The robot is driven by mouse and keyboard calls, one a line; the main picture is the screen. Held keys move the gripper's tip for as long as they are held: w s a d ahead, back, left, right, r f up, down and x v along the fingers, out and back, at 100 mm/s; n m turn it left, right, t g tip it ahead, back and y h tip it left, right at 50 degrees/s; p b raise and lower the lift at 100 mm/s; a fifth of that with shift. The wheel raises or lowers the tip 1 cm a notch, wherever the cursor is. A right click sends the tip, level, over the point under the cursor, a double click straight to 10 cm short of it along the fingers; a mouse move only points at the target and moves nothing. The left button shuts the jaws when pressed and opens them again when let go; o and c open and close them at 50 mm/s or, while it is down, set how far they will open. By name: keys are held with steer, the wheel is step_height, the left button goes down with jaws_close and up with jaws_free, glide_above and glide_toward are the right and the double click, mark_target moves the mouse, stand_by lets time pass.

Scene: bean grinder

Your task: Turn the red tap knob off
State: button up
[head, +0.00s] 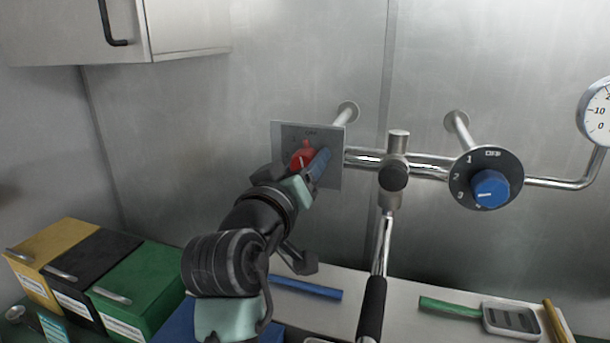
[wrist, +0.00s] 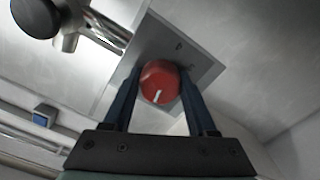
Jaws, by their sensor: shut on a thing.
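The red tap knob (head: 303,153) sits on a square grey plate (head: 334,172) fixed to the pipe by the back wall. The plate has an OFF label near its top edge. My gripper (head: 312,161) reaches up to the knob from below and is shut on it. In the wrist view the red knob (wrist: 160,78) lies between my gripper's two dark blue fingers (wrist: 158,86). A white mark on the knob points toward the palm in that view. The fingers hide part of the knob's sides and of the plate's other markings.
A blue knob (head: 490,188) on a round numbered dial is to the right, with a gauge (head: 597,112) beyond it. A chrome tap with a black handle (head: 373,308) hangs close right of my arm. Yellow, black and green boxes (head: 140,285) stand lower left.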

steer(key=shift+f+m+b, duration=0.1)
steer(key=shift+m+b, duration=0.5)
steer(key=shift+m, duration=0.6)
steer(key=o, duration=1.4)
steer(key=shift+c, duration=0.2)
steer(key=b+v, duration=0.2)
steer(key=v, duration=1.1)
steer(key=s+d+r+t+y+p, duration=0.2)
steer(key=s+r+t, duration=0.3)
steer(key=r, duration=0.6)
steer(key=s+d+r+t+y+p, duration=0.2)
steer(key=s+r+t, duration=0.3)
steer(key=r, duration=0.7)
steer(key=shift+s+r+y, duration=0.15)
steer(key=shift+s+y, duration=0.6)
steer(key=shift+y, duration=0.05)
